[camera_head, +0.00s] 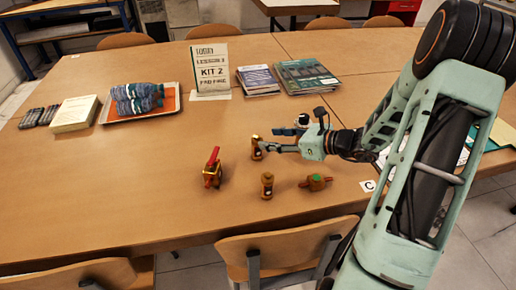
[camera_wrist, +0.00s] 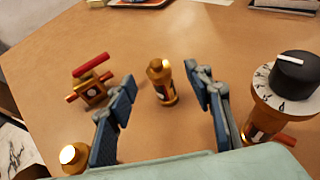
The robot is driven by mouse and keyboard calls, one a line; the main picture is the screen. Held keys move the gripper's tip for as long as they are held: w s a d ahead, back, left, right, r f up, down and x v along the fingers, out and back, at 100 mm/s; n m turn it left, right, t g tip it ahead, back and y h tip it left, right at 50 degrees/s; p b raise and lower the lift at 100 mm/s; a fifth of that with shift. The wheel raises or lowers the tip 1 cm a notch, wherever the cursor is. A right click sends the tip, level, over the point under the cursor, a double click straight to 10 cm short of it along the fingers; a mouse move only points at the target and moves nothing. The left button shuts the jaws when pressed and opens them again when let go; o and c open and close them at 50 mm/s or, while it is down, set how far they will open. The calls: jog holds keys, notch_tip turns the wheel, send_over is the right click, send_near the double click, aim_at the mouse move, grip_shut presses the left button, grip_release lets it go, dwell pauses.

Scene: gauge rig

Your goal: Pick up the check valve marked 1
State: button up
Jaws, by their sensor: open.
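A brass cylindrical fitting (camera_head: 257,152), which looks like a check valve, stands upright on the table just ahead of my gripper (camera_head: 266,145). In the wrist view this fitting (camera_wrist: 162,84) appears between the two spread blue-grey fingers of my gripper (camera_wrist: 160,80), with clear gaps on both sides. It has a dark band and a small pale label; no number is readable. A similar brass fitting (camera_head: 267,186) stands nearer the front edge; its top (camera_wrist: 72,156) shows at lower left in the wrist view. My gripper is open and empty.
A red-handled brass valve (camera_head: 212,168) stands beyond at left. A black-knobbed dial part (camera_wrist: 286,82) stands close to the right finger. An orange tray (camera_head: 170,103), kit sign and booklets are farther back.

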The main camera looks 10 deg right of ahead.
aim_at(257, 139)
jog(key=x, duration=0.4)
jog(key=b+x, duration=0.1)
jog(key=x, duration=0.1)
jog(key=shift+a+f, duration=0.3)
jog(key=shift+f, duration=0.15)
grip_shut()
